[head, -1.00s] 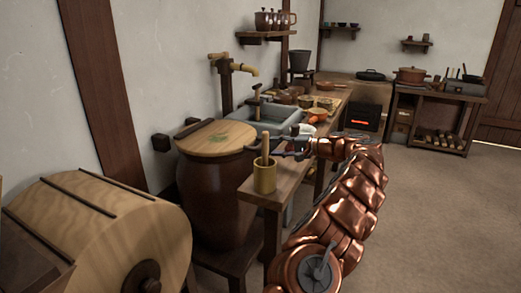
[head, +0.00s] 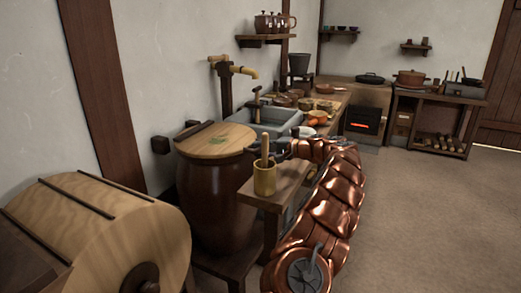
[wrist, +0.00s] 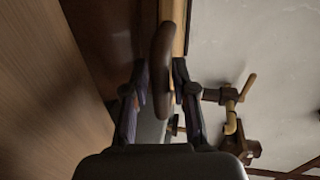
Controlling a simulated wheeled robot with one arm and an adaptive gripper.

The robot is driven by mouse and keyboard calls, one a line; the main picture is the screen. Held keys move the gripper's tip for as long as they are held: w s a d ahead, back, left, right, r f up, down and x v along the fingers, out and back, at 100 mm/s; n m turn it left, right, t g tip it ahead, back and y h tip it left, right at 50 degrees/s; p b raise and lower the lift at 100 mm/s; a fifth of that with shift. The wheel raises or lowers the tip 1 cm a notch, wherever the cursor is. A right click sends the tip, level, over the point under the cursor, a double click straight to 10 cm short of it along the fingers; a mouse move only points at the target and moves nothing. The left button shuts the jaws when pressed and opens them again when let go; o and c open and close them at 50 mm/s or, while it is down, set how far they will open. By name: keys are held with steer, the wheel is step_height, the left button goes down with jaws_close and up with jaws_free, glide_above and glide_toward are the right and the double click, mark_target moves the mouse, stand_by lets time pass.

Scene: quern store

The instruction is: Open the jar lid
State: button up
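The large brown glazed jar (head: 212,200) stands at left centre in the head view, with a round pale wooden lid (head: 230,143) lying flat on it. The lid's rim also shows edge-on in the wrist view (wrist: 180,30). A brown curved handle (wrist: 163,60) stands in front of that rim. My gripper (wrist: 160,72) is open, with one finger on each side of the handle; contact cannot be told. In the head view my gripper (head: 275,149) is at the lid's right side, partly hidden behind a pestle.
A wooden mortar (head: 264,180) with an upright pestle stands on the small table (head: 285,183) by the jar. A brass tap (head: 240,71) and grey sink (head: 270,118) are behind. A wooden drum (head: 110,230) is at front left. Open floor lies to the right.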

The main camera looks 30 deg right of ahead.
jaws_close()
steer(key=shift+r, duration=0.1)
stand_by(0.3)
